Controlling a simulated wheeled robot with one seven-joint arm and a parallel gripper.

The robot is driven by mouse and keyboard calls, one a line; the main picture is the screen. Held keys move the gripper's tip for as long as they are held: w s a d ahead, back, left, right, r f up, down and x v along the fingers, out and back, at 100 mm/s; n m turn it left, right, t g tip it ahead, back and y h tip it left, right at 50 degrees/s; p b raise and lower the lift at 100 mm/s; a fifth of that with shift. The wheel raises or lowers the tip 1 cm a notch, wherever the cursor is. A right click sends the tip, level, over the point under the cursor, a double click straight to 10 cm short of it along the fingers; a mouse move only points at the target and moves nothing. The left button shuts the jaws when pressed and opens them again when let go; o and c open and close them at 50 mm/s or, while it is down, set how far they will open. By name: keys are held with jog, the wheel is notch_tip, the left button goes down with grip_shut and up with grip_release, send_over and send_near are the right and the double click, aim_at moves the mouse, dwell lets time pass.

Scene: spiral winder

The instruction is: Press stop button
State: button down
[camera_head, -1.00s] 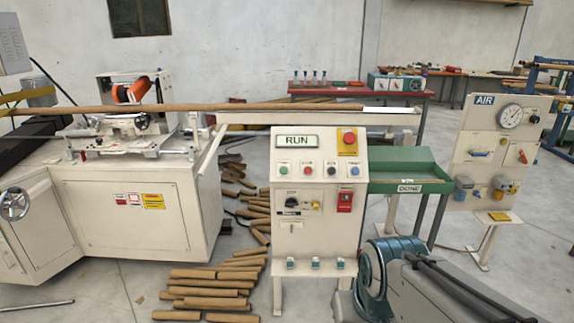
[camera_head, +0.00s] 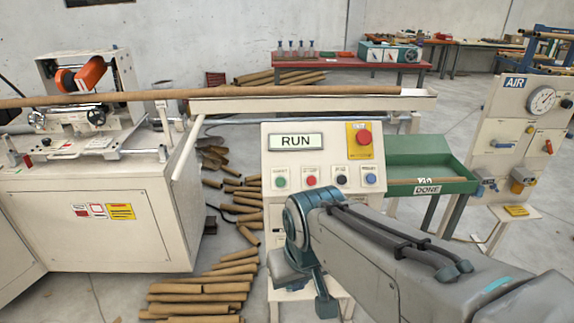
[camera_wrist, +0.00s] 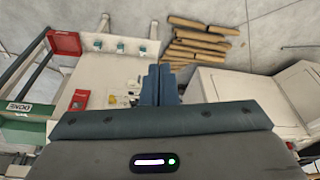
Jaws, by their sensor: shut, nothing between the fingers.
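The control panel (camera_head: 272,160) stands in the middle of the head view, its display reading RUN. Below the display is a row of small buttons: green (camera_head: 280,182), red (camera_head: 311,181), black (camera_head: 341,180) and blue (camera_head: 370,179). Their labels are too small to read surely. A large red mushroom button (camera_head: 364,137) sits on a yellow plate at the upper right. My gripper (camera_wrist: 160,70) is shut and empty in the wrist view, in front of the panel's lower part, which appears upside down. Its fingertips are hidden in the head view, where my arm covers the panel's lower half.
A long brown tube (camera_head: 250,95) runs from the winder (camera_head: 90,225) along a trough above and behind the panel. The green DONE tray (camera_head: 440,150) is close on the panel's right. Several cut tubes (camera_head: 200,297) lie on the floor to the left.

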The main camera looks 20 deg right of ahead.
jog(key=shift+s, duration=0.15)
jog(key=w+d+f+m+t+h+b, duration=0.1)
jog(key=w+d+f+t, duration=0.1)
jog(key=w, duration=0.5)
jog(key=w+d+f+t, duration=0.2)
jog(key=w+d, duration=0.1)
jog(key=w, duration=0.4)
jog(key=w+d+f+m+t+h+b, duration=0.1)
jog(key=w+d+f+t, duration=0.1)
jog(key=w, duration=0.5)
jog(key=w+d+r+n+t+h, duration=0.2)
jog(key=w+d+r+t+h, duration=0.2)
jog(key=w+d+t+h, duration=0.3)
jog(key=shift+w+d+b, duration=0.35)
jog(key=shift+w+d, duration=0.25)
jog(key=shift+d, duration=0.65)
